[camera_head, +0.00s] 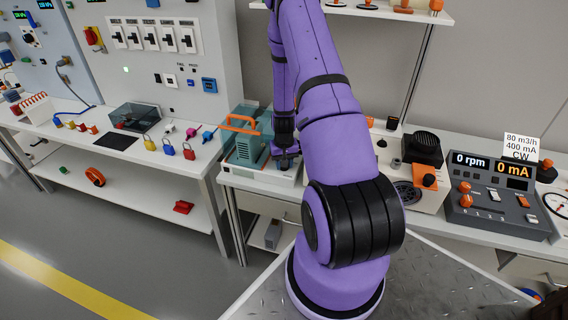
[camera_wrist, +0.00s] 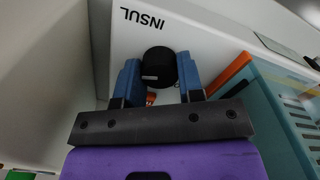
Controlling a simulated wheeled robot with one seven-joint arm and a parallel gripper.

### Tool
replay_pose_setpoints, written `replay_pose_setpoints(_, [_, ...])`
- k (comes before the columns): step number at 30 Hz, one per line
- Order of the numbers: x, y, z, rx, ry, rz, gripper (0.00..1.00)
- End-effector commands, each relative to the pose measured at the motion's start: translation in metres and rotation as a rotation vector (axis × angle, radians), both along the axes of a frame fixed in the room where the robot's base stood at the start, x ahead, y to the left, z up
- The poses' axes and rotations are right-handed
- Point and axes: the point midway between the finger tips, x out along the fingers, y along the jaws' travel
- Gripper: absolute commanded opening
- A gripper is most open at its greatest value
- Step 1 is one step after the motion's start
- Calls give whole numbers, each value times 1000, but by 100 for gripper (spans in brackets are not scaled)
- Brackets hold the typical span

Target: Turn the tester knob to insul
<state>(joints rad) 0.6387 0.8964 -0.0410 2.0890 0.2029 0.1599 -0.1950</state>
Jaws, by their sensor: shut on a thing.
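The black round knob (camera_wrist: 158,62) sits on the tester's white panel (camera_wrist: 205,45) in the wrist view. The printed INSUL label (camera_wrist: 142,17) is just beyond it. My gripper (camera_wrist: 158,80) has its blue fingers on either side of the knob and is shut on it. A small pale mark shows on the knob's near side; I cannot tell its exact pointing direction. In the head view my gripper (camera_head: 286,158) is low at the right of the teal housing (camera_head: 247,150), and the knob is hidden there.
An orange handle (camera_head: 240,122) tops the teal housing, close beside my gripper. Padlocks (camera_head: 168,146) lie on the left bench. A grey control box (camera_head: 492,205) with displays and a black cylinder device (camera_head: 422,147) stand on the right bench.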

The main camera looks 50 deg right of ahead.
Motion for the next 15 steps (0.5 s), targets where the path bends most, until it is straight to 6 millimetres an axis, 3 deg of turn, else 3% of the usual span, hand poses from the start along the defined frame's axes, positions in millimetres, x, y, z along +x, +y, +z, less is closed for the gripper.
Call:
replay_pose_setpoints(6, [0, 0, 0, 0, 0, -3, 11])
replay_pose_setpoints(7, [0, 0, 0, 0, 0, -3, 37])
replay_pose_setpoints(10, [0, 0, 0, 0, 0, -2, 60])
replay_pose_setpoints(15, [0, 0, 0, 0, 0, -1, 60])
